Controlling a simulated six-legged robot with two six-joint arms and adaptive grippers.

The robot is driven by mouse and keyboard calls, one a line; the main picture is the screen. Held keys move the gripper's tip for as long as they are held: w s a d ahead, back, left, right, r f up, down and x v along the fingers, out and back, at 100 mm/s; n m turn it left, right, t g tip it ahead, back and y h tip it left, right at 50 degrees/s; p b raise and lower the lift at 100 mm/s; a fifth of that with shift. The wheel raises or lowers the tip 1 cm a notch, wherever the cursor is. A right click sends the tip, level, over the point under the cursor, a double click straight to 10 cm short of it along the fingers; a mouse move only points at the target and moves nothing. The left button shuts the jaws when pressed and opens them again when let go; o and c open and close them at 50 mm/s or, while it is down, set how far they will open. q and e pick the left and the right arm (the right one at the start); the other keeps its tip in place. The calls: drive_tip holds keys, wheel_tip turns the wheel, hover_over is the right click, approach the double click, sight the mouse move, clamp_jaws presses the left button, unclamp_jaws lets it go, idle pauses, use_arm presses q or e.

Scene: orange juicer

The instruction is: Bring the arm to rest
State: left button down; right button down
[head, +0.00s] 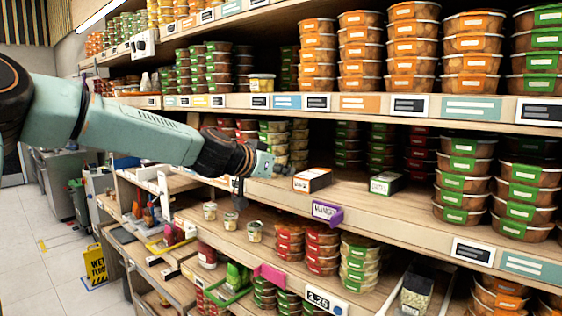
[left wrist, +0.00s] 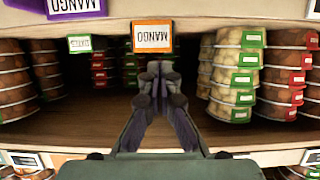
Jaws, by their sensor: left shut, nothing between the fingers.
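My left arm comes in from the left in the head view, stretched out in front of the shelves. My left gripper (head: 262,166) is at the middle shelf level, left of an orange-and-white box (head: 312,180). In the left wrist view the fingers of my left gripper (left wrist: 160,72) are together with nothing between them. They point into the dark shelf space, in front of an orange MANGO label (left wrist: 152,37) that shows upside down. My right gripper is not in view.
Stacked tubs with green labels (head: 462,182) fill the shelf at right. A purple price tag (head: 327,212) sticks out from the shelf edge (head: 375,238) below the gripper. Small jars (head: 231,220) stand lower. A yellow wet-floor sign (head: 95,265) stands on the open floor at left.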

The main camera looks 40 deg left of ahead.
use_arm(q)
drive_tip(key=shift+s+r+p, duration=0.1)
drive_tip(key=shift+s+p, duration=0.9)
drive_tip(key=shift+p, duration=0.2)
drive_tip(key=shift+w, duration=0.25)
